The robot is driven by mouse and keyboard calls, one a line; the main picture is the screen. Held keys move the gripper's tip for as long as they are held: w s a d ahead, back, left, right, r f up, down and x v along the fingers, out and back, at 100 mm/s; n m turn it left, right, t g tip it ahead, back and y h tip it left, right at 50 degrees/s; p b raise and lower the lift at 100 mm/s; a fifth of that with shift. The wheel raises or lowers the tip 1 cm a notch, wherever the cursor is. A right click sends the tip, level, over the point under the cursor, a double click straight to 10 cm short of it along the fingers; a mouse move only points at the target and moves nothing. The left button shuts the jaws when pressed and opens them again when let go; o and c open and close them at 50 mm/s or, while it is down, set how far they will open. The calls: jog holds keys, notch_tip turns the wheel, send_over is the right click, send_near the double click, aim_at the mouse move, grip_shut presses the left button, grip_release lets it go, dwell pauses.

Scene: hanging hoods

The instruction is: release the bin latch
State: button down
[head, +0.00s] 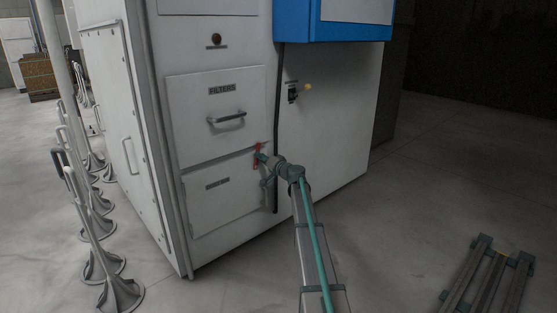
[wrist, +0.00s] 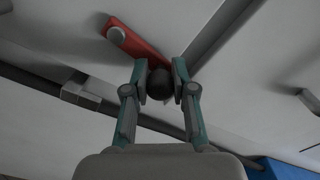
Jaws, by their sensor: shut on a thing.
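The bin latch is a red lever (wrist: 140,42) with a round grey pivot and a dark round knob (wrist: 160,84), seen in the wrist view. My gripper (wrist: 160,80) is shut on the dark knob, with one finger on each side. In the head view the red latch (head: 257,150) shows at the right edge of the cabinet front, near the seam between the FILTERS panel (head: 200,130) and the lower bin panel (head: 230,195). My gripper (head: 260,158) is at the latch there and covers part of it.
The white cabinet carries a bar handle (head: 228,118) on the FILTERS panel and a blue box (head: 335,28) above right. Several grey stands (head: 118,290) line the floor at left. A slatted rack (head: 485,275) lies at lower right. The floor between is clear.

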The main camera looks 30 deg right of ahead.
dwell(0.3)
jog(key=c, duration=0.9)
grip_release()
jog(key=shift+a, duration=0.1)
jog(key=shift+c, duration=0.2)
jog(key=shift+s, duration=0.1)
jog(key=v, duration=1.1)
jog(key=shift+s, duration=0.35)
